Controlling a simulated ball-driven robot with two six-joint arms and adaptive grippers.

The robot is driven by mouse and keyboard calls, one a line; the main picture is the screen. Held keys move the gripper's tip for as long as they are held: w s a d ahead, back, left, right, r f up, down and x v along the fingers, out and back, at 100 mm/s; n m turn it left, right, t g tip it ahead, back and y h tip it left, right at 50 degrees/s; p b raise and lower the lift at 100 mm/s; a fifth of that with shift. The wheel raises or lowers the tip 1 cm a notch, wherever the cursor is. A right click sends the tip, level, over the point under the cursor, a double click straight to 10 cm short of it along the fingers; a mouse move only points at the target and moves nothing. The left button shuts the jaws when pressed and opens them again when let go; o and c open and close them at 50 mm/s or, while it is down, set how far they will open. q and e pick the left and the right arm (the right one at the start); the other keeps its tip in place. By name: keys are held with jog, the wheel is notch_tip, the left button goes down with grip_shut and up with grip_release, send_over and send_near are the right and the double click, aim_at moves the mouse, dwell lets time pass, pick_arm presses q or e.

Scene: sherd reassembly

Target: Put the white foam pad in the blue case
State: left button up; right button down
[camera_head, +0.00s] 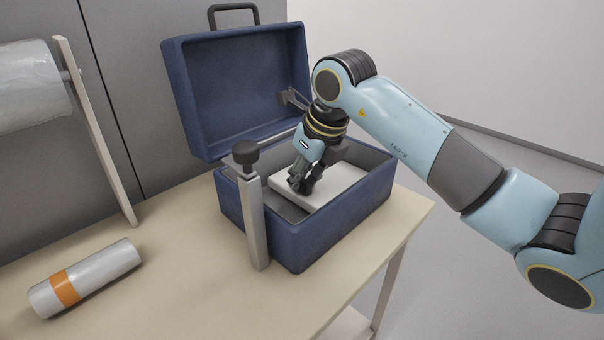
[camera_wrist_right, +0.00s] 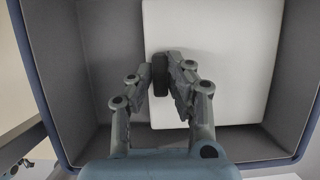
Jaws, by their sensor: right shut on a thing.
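The blue case (camera_head: 330,232) stands open on the table, its lid (camera_head: 230,90) tipped back; its grey inside also shows in the wrist view (camera_wrist_right: 55,60). The white foam pad (camera_head: 335,183) is inside the case walls, lying roughly flat; in the wrist view the pad (camera_wrist_right: 225,65) is right of centre. I cannot tell whether it rests on the case floor. My left gripper is not in view.
A grey post with a black knob (camera_head: 253,205) stands upright close against the case's front. A wrapped roll with an orange band (camera_head: 85,278) lies at the table's left. A larger roll on a wooden stand (camera_head: 95,130) is at the back left. The table's front middle is clear.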

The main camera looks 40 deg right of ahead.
jog(key=shift+f+b, duration=0.4)
jog(key=shift+f, duration=0.1)
dwell(0.3)
jog(key=c, duration=1.2)
grip_release()
jog(key=v, duration=1.2)
